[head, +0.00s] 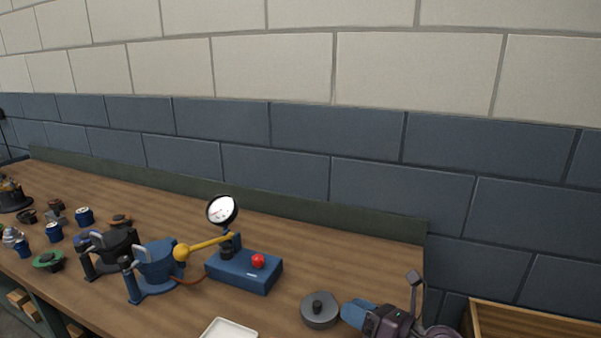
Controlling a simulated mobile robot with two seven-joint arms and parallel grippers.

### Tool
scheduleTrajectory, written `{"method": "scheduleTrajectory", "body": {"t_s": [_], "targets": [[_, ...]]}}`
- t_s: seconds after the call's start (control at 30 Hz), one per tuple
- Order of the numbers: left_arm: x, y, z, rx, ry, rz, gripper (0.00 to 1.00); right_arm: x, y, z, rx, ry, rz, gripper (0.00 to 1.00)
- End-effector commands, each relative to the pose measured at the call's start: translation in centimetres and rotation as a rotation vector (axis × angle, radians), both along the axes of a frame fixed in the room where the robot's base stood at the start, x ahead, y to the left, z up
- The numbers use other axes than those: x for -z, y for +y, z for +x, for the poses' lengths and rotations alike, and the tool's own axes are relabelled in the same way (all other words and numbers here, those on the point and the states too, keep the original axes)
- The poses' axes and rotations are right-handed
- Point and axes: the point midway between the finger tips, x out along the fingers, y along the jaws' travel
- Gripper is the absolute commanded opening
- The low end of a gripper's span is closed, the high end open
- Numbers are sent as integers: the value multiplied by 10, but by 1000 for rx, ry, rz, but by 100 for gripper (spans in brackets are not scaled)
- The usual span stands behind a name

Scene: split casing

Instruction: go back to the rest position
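My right gripper (352,313) comes in at the bottom right, with blue fingers pointing left, over the right end of the workbench. Its fingertips are close beside a round grey disc (319,313) with a dark knob on top. I cannot tell whether they touch it, or whether the fingers are apart. My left gripper is not in view. A blue casing part (156,268) and a black one (113,252) stand side by side on the bench, left of centre.
The wooden workbench (350,260) runs along a block wall. A blue box (243,271) with a gauge (222,210), yellow-knobbed lever and red button stands mid-bench. A white tray (229,331) is at the front edge. Several small parts lie left. A wooden crate (530,322) stands right.

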Motion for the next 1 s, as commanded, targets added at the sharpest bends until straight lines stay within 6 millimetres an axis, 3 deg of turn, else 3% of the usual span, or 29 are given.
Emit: {"method": "scheduleTrajectory", "body": {"t_s": [0.13,0.27,0.57,0.8,1.0], "targets": [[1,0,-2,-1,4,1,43,-12,-7,-13,205,163,343,33],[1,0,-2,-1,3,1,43,-14,-27,-22,397,316,618,33],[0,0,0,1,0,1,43,22,-96,-68,888,688,1191,33],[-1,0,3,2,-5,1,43,70,-141,-141,1319,978,1573,33],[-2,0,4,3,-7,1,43,99,-157,-210,1644,1172,1794,33]]}}
